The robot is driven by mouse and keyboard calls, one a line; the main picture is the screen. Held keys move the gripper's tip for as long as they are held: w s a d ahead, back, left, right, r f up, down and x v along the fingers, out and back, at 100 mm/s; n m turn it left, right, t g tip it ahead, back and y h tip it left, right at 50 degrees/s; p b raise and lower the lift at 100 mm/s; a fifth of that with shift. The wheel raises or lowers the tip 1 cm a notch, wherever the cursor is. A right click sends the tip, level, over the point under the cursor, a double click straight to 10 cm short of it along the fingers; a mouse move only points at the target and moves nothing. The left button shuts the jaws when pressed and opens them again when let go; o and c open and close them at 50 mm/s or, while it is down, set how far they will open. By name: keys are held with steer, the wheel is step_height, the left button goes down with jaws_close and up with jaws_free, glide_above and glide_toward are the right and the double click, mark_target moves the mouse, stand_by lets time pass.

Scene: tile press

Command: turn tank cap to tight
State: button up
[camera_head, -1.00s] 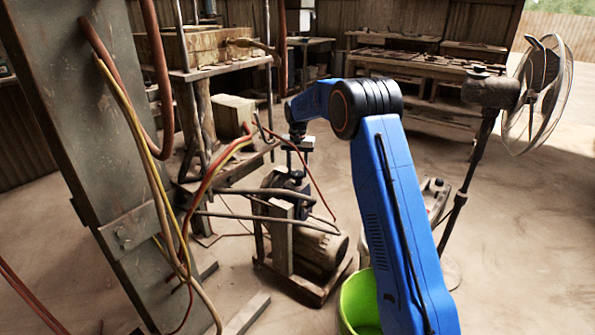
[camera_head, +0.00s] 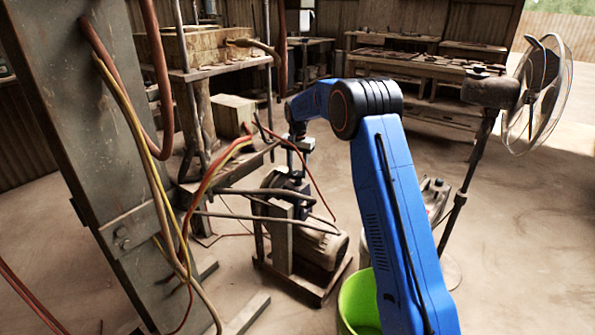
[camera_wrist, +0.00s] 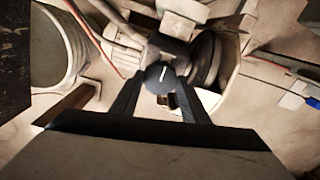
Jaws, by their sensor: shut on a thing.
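The tank cap (camera_wrist: 160,78) is a small dark round knob with a white line on its top. It shows in the wrist view between the two fingers of my gripper (camera_wrist: 158,88). The fingers are shut on its sides. The white line stands nearly upright in the picture, leaning slightly right. In the head view my gripper (camera_head: 300,160) points down over the motor and pump unit (camera_head: 320,248). The cap is too small and too hidden to make out there.
Hoses (camera_head: 215,172) and cables run from the steel column (camera_head: 110,190) at left across to the unit. A green bucket (camera_head: 360,302) stands close to my arm. A fan (camera_head: 540,90) stands at right. Open floor lies behind it.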

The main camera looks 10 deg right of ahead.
mark_target(297, 173)
steer(key=o, duration=1.1)
steer(key=shift+c, duration=0.2)
step_height(297, 173, up, 17)
steer(key=shift+r, duration=0.2)
